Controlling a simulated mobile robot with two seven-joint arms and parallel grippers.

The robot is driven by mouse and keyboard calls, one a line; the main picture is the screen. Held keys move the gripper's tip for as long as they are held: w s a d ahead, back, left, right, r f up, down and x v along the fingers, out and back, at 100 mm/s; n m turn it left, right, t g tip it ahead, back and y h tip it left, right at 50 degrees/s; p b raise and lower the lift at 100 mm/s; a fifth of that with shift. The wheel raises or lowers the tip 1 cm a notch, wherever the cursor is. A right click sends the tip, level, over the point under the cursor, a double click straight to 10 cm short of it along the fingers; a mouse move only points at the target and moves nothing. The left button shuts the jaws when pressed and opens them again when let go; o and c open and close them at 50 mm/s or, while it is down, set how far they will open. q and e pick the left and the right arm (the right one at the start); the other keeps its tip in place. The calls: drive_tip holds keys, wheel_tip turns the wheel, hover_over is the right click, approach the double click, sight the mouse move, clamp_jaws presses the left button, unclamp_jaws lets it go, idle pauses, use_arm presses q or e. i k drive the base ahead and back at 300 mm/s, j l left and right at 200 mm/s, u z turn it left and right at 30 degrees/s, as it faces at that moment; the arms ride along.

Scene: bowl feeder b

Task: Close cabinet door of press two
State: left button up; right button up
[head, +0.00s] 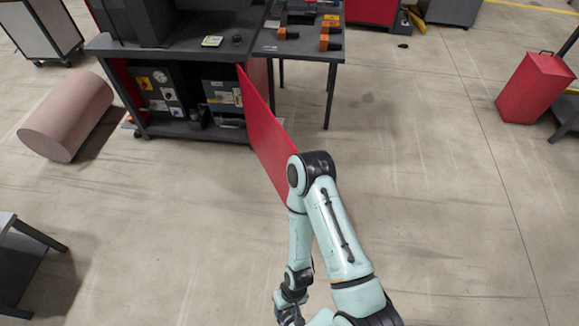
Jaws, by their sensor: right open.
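The cabinet (187,126) of the dark press stands at the upper left, its front uncovered, with gauges and boxes visible inside. A red door panel (262,122) stands swung wide open, reaching from the cabinet's right side toward me. My right arm's elbow overlaps the near end of the door in the picture; I cannot tell whether they touch. My right gripper (290,316) is at the bottom edge, partly cut off, open, and apart from the door in the picture. My left gripper is out of view.
A pinkish cylinder (66,115) lies on the floor left of the cabinet. A side table (290,45) with orange-and-black parts adjoins the press. A dark table (22,262) is at the lower left. A red bin (533,88) stands far right. Floor around the door is clear.

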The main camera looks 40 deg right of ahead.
sight(273, 147)
drive_tip(key=k+l, duration=0.15)
drive_tip(key=l, duration=0.15)
drive_tip(key=k+l+u, duration=0.1)
drive_tip(key=l, duration=0.25)
drive_tip(key=k+l, duration=0.25)
drive_tip(key=l+u, duration=0.1)
drive_tip(key=l, duration=0.5)
drive_tip(key=k+l, duration=0.1)
drive_tip(key=l, duration=0.45)
drive_tip(key=i+l, duration=0.1)
drive_tip(key=l, duration=0.25)
drive_tip(key=i+l+u, duration=0.1)
drive_tip(key=l, duration=0.25)
drive_tip(key=i+l, duration=0.1)
drive_tip(key=l, duration=0.25)
drive_tip(key=i+l, duration=0.45)
drive_tip(key=l, duration=0.2)
